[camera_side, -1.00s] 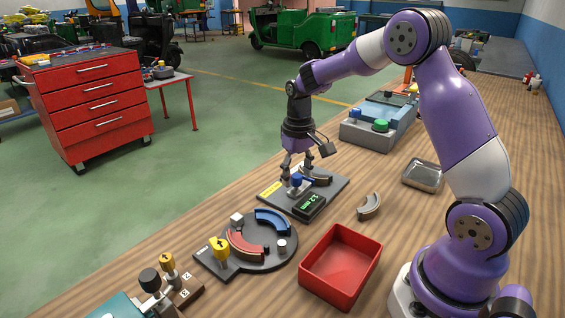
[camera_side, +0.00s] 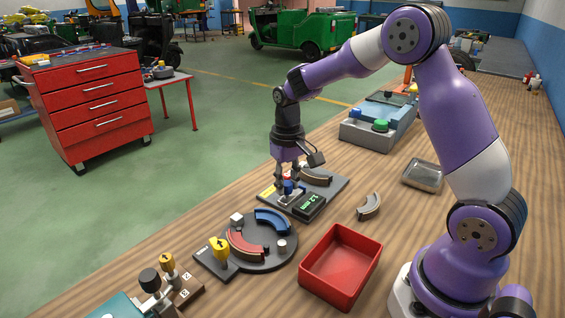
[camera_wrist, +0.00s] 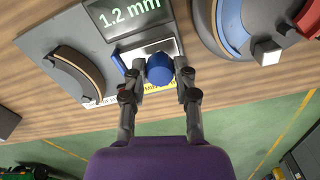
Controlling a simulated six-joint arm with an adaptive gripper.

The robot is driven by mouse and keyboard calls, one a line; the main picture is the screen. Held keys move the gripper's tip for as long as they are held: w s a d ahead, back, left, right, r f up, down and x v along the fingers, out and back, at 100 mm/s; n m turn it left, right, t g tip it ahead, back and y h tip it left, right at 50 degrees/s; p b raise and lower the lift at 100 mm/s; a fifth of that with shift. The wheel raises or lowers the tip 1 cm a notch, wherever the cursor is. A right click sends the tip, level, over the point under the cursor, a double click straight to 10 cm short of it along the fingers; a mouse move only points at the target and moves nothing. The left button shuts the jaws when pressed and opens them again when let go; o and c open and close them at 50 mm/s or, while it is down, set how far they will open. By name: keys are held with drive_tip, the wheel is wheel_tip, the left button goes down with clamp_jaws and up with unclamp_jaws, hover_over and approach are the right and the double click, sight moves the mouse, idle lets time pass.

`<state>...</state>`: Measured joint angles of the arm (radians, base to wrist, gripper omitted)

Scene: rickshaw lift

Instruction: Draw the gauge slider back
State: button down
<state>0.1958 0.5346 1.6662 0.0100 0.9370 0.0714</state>
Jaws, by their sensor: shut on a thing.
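The gauge is a dark grey plate (camera_side: 335,190) with a black display box (camera_side: 308,204). The display reads 1.2 mm in the wrist view (camera_wrist: 125,14). The slider has a round blue knob (camera_wrist: 159,68), also partly visible in the side view (camera_side: 288,187). My gripper (camera_wrist: 160,74) is shut on the blue knob, one finger on each side, over the plate's near-left part (camera_side: 286,186). A curved shoe with a brown lining (camera_wrist: 76,76) lies on the plate beside the slider, apart from my fingers. My fingers partly hide the yellow label.
A dark round fixture (camera_side: 262,262) with a blue shoe (camera_side: 272,221) and a red shoe (camera_side: 243,246) stands close to the gauge. A red bin (camera_side: 340,265), a loose shoe (camera_side: 369,206) and a metal tray (camera_side: 422,175) are on the bench.

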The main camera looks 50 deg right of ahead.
sight(286, 184)
drive_tip(key=shift+a, duration=0.3)
drive_tip(key=c, duration=0.6)
unclamp_jaws()
drive_tip(key=shift+d+r, duration=0.1)
drive_tip(key=shift+r, duration=0.1)
wheel_tip(286, 184, up, 12)
drive_tip(key=shift+f, duration=0.2)
